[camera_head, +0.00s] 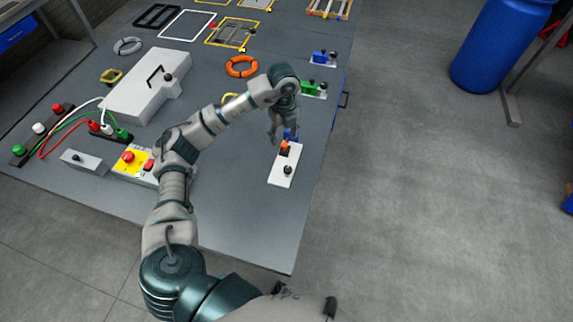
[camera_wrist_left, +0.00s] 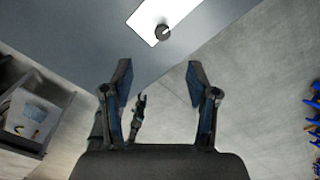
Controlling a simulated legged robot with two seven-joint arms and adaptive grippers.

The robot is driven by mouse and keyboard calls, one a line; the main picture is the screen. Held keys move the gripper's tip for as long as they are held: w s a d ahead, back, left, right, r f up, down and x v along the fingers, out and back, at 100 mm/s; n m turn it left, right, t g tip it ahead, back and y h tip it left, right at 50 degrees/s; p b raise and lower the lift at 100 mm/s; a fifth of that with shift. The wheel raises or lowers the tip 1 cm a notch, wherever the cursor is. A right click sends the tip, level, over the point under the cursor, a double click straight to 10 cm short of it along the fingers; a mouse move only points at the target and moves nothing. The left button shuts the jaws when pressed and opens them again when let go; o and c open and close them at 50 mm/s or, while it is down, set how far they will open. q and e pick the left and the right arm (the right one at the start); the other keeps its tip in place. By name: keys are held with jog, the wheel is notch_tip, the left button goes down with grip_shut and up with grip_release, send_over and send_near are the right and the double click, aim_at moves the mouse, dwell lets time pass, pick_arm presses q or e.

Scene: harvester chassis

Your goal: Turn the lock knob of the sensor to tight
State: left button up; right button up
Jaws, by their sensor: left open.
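A white plate (camera_head: 283,176) lies near the right edge of the grey table, with an orange block (camera_head: 284,147) at its far end and a dark round knob (camera_head: 287,170) toward its near end. I take this for the sensor, but its lock position is too small to read. My left gripper (camera_head: 281,136) is open, pointing down above the far end of the plate by the orange block. In the left wrist view the dark knob (camera_wrist_left: 163,32) on the white plate (camera_wrist_left: 150,14) shows beyond the spread fingers (camera_wrist_left: 156,76), apart from them.
A green-based part (camera_head: 313,90) and a blue part (camera_head: 322,57) stand along the table's right edge. An orange ring (camera_head: 241,66), a white box (camera_head: 145,88) and a yellow panel with a red button (camera_head: 128,156) lie left. The table's near right area is clear.

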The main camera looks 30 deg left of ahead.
pick_arm(q)
send_over(285, 167)
jog(key=d, duration=0.2)
notch_tip(285, 167, down, 10)
jog(key=shift+d+f+p, duration=0.1)
jog(key=shift+d+p, duration=0.05)
jog(key=shift+p, duration=0.15)
jog(key=f, duration=0.1)
jog(key=a+f, duration=0.1)
jog(key=f, duration=0.1)
jog(key=shift+f, duration=0.15)
jog(key=f, duration=0.1)
jog(key=a+f, duration=0.1)
jog(key=shift+a+f, duration=0.2)
jog(key=shift+f, duration=0.15)
jog(key=shift+d, duration=0.1)
jog(key=shift+d+r, duration=0.1)
jog(key=shift+d, duration=0.45)
jog(key=shift+d+r, duration=0.1)
jog(key=shift+d, duration=0.25)
jog(key=c, duration=1)
jog(key=shift+s+a, duration=0.1)
jog(key=shift+a, duration=0.05)
grip_shut()
jog(key=shift+a, duration=0.35)
pick_arm(e)
jog(key=shift+w+d+r, duration=0.15)
jog(key=shift+d+r, duration=0.1)
jog(key=shift+d, duration=0.4)
